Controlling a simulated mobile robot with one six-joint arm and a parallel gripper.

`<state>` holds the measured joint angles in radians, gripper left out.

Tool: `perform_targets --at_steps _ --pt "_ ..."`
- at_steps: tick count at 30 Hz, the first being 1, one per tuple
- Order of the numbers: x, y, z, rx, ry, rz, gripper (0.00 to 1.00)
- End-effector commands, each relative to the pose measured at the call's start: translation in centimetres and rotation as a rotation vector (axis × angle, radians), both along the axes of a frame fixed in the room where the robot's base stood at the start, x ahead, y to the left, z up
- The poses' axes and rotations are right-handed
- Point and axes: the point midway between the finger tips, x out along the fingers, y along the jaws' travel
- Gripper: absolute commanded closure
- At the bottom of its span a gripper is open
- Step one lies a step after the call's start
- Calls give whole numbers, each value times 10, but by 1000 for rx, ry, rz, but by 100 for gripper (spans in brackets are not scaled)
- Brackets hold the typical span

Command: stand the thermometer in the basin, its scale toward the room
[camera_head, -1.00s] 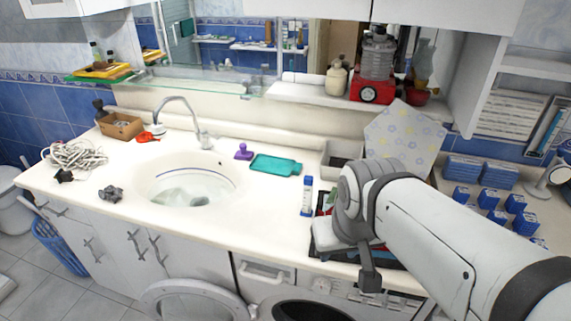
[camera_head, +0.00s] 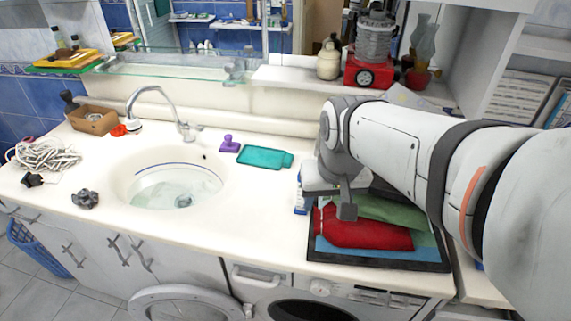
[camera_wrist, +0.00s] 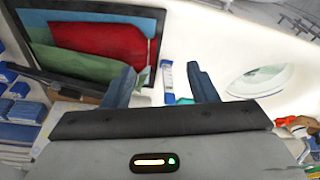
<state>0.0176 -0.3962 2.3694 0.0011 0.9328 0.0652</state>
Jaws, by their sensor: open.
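A slim white piece with blue ends, seemingly the thermometer (camera_head: 300,199), stands on the countertop right of the basin. It is partly hidden by my gripper (camera_head: 346,206) in the head view. In the wrist view the thermometer (camera_wrist: 167,76) shows beyond and between my two open fingers (camera_wrist: 163,86), apart from both. I cannot make out which way its scale faces. The white basin (camera_head: 148,192) is sunk in the counter to the left, with a drain at its bottom. It also shows at the right of the wrist view (camera_wrist: 262,82).
A black-edged tray (camera_head: 380,262) with red, green and blue folded pieces lies beside my gripper. A teal flat piece (camera_head: 264,157) and a purple item (camera_head: 228,144) lie behind, near the faucet (camera_head: 185,128). Counter between thermometer and basin is clear.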

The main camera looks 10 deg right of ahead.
Motion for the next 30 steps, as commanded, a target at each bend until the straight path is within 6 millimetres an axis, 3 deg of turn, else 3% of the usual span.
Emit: perform_targets --at_steps 1,9,15,21,30 --pt "19 0 -5 6 27 -24 47" --pt "116 2 -33 33 142 -179 47" --pt "168 4 -64 39 205 -268 47" --pt "190 4 -80 41 231 -308 47" --pt "191 4 -110 40 237 -312 47"
